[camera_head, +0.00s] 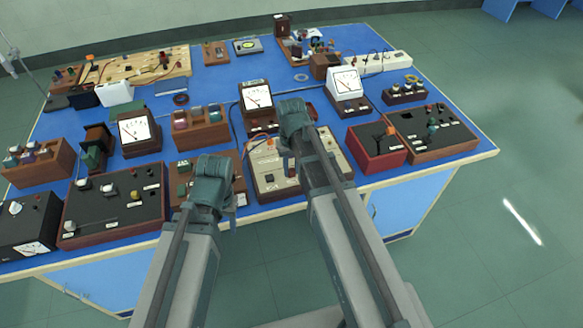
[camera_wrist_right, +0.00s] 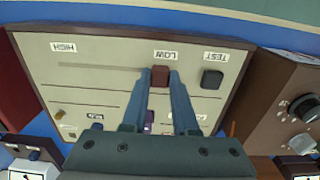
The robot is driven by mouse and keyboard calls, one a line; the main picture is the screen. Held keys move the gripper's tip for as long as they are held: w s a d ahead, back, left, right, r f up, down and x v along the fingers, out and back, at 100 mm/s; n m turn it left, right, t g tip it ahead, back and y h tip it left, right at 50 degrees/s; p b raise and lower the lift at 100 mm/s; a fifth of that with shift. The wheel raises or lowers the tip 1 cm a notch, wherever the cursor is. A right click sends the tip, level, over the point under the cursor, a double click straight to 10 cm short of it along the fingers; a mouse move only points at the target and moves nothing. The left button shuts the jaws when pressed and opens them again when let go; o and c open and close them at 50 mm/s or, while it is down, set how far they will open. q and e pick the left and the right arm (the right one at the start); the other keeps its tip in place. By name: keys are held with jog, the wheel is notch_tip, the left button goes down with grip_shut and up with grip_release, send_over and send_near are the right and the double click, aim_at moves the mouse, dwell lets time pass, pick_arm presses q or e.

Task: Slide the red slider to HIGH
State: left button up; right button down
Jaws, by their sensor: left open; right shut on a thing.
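The red slider (camera_wrist_right: 160,76) sits by the LOW label (camera_wrist_right: 165,54) on a cream panel (camera_wrist_right: 100,91), which appears upside down in the right wrist view. The HIGH label (camera_wrist_right: 63,47) is at the left end of the slider's slot. My right gripper (camera_wrist_right: 160,88) is shut on the red slider, one finger on each side. In the head view the cream panel (camera_head: 268,172) is partly hidden by my right gripper (camera_head: 293,130) and arm. My left gripper (camera_head: 207,182) is open over the table's front edge, left of the panel; its fingertips are hard to see.
A black button (camera_wrist_right: 212,79) is beside the slider under TEST. A brown box with knobs (camera_wrist_right: 295,105) stands close to the panel. In the head view, a red box (camera_head: 377,150) stands right of the panel and a meter (camera_head: 257,98) behind it. The blue table is crowded.

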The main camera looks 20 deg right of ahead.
dwell(0.7)
jog(key=d, duration=1.2)
jog(key=shift+w, duration=0.25)
jog(key=shift+d, duration=0.2)
jog(key=c, duration=0.7)
grip_release()
jog(key=shift+d, duration=0.15)
